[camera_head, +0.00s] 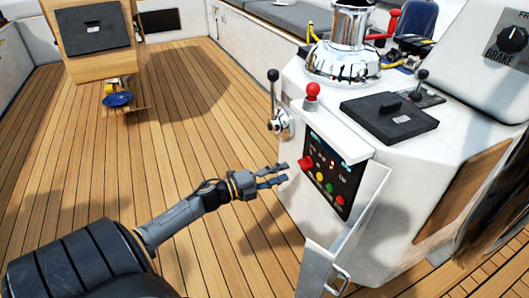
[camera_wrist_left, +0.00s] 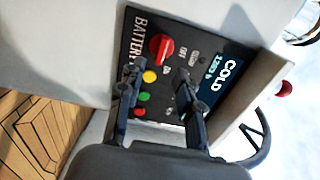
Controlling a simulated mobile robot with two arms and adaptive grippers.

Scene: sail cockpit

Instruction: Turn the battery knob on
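The battery knob (camera_head: 306,163) is red and sits at the upper left of a black control panel (camera_head: 346,184) on the white console. In the left wrist view the knob (camera_wrist_left: 160,47) lies ahead of the fingertips, beside the "BATTERY" lettering and a small screen (camera_wrist_left: 218,72) that reads "COLD". My left gripper (camera_head: 285,174) is open and empty, a short way left of the panel in the head view. Its two fingers (camera_wrist_left: 159,73) show apart in the left wrist view, with the knob roughly between and beyond them. My right gripper is not in view.
Yellow (camera_head: 319,177), green (camera_head: 329,187) and red (camera_head: 340,200) buttons sit below the knob. An open white door (camera_head: 340,240) with a metal handle borders the panel. A red-topped lever (camera_head: 312,92) and a black-topped lever (camera_head: 272,76) stand above it.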

